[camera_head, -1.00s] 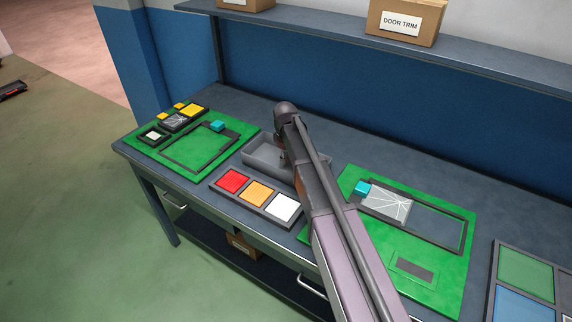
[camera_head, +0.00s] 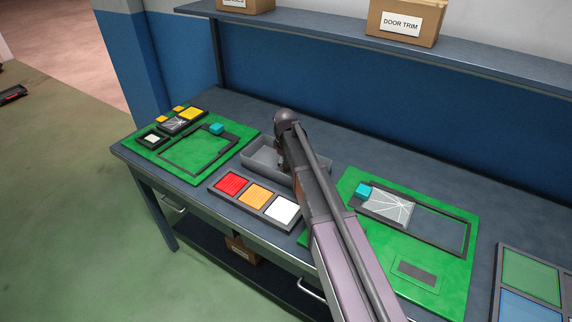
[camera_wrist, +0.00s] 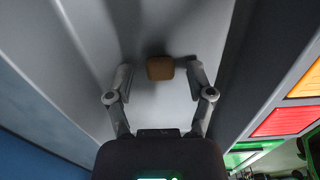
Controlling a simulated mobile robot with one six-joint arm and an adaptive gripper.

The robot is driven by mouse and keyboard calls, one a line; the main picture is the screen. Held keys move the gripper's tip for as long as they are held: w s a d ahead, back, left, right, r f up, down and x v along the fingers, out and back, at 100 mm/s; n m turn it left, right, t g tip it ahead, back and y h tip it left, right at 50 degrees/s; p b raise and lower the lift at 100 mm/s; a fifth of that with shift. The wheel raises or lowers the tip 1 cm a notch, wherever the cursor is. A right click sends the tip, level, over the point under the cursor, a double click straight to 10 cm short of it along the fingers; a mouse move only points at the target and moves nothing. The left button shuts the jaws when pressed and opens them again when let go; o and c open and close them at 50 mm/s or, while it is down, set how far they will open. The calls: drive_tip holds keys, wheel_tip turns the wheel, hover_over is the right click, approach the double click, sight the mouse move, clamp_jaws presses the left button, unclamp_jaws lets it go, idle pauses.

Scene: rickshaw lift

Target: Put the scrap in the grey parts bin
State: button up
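The grey parts bin (camera_head: 262,166) stands on the bench between two green boards, partly hidden behind my arm. In the wrist view, its grey floor and walls (camera_wrist: 236,80) fill most of the picture. A small brown block (camera_wrist: 160,68), which looks like the scrap, shows against the bin floor. My gripper (camera_wrist: 160,72) points down into the bin. Its two fingers are spread on either side of the block, with a visible gap on each side. In the head view, the fingers are mostly hidden by my arm.
A tray of red, orange and white squares (camera_head: 256,196) sits in front of the bin. Green boards lie to the left (camera_head: 150,158) and right (camera_head: 440,272), each with a cyan block. A shelf (camera_head: 480,55) with boxes runs above the bench's back.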

sight(285, 166)
drive_tip(key=shift+r, duration=0.2)
wheel_tip(285, 166, up, 12)
drive_tip(key=p, duration=1.2)
drive_tip(key=shift+s+a+f, duration=0.1)
idle(0.7)
drive_tip(key=s+d+m, duration=0.5)
drive_tip(key=s+d, duration=0.2)
drive_tip(key=s, duration=0.5)
drive_tip(key=s+d+m, duration=0.5)
drive_tip(key=s+d, duration=0.3)
drive_tip(key=s, duration=0.5)
drive_tip(key=shift+s+d+m, duration=0.15)
drive_tip(key=shift+d+m, duration=0.15)
drive_tip(key=shift+m, duration=0.1)
